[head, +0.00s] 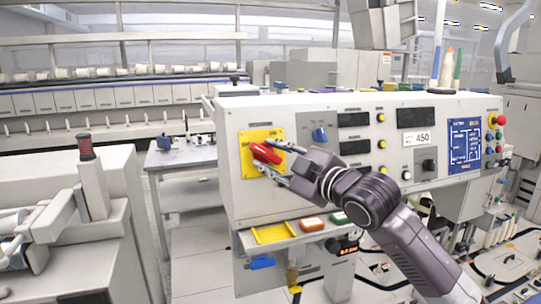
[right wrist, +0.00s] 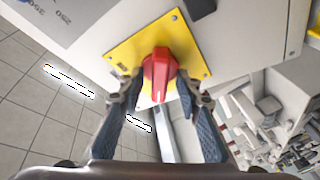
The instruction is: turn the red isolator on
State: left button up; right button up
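The red isolator (head: 265,153) is a red rotary handle on a yellow plate (head: 248,137) at the left end of the grey machine's front panel. In the head view the handle slants from upper left to lower right. My right gripper (head: 269,158) reaches in from the lower right with its fingers on either side of the handle. In the right wrist view the isolator (right wrist: 159,74) sits between the open fingers of the gripper (right wrist: 161,98), with a visible gap on both sides. Plate markings are too small to read. My left gripper is not in view.
A blue knob (head: 319,134) sits on the panel just right of the yellow plate. A yellow tray (head: 274,233) and an orange-red block (head: 312,224) are on a ledge below. A machine with a dark red bobbin (head: 86,147) stands at left, with open floor between.

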jog(key=shift+c, duration=0.4)
grip_shut()
jog(key=shift+f+m, duration=0.1)
jog(key=shift+m, duration=0.2)
jog(key=shift+a+f+m+t, duration=0.1)
jog(key=shift+m+t, duration=0.4)
jog(key=shift+m, duration=0.6)
jog(key=m+t+h, duration=0.1)
jog(key=m, duration=0.2)
jog(key=shift+s+a, duration=0.1)
jog(key=m+t+h, duration=0.1)
jog(key=m, duration=0.3)
jog(key=m+t+h+p, duration=0.1)
jog(key=m+h, duration=0.1)
jog(key=m, duration=0.2)
jog(key=shift+h, duration=0.3)
jog(key=shift+m, duration=0.3)
